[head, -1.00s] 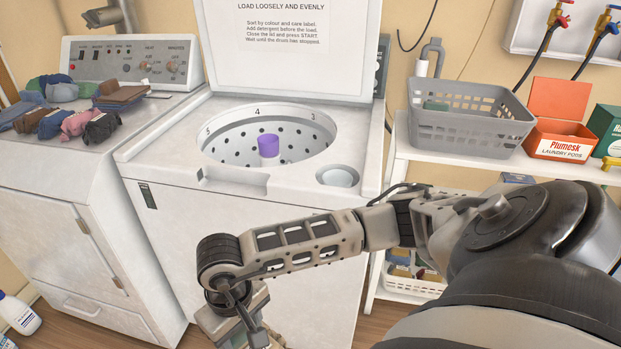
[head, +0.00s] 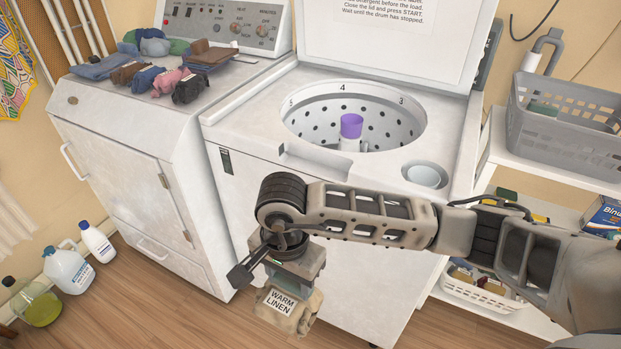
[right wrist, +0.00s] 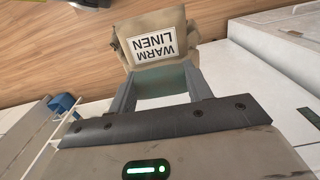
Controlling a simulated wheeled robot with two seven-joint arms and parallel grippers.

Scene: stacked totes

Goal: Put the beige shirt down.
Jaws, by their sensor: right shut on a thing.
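My left gripper is not in view.
The top-loading washer (head: 240,130) stands with its lid up and drum empty around a purple-topped agitator (head: 351,126). Several folded clothes (head: 150,82) lie on the dryer (head: 110,110). Bottles (head: 70,268) stand on the floor at left. A grey basket (head: 570,120) sits on the right shelf.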

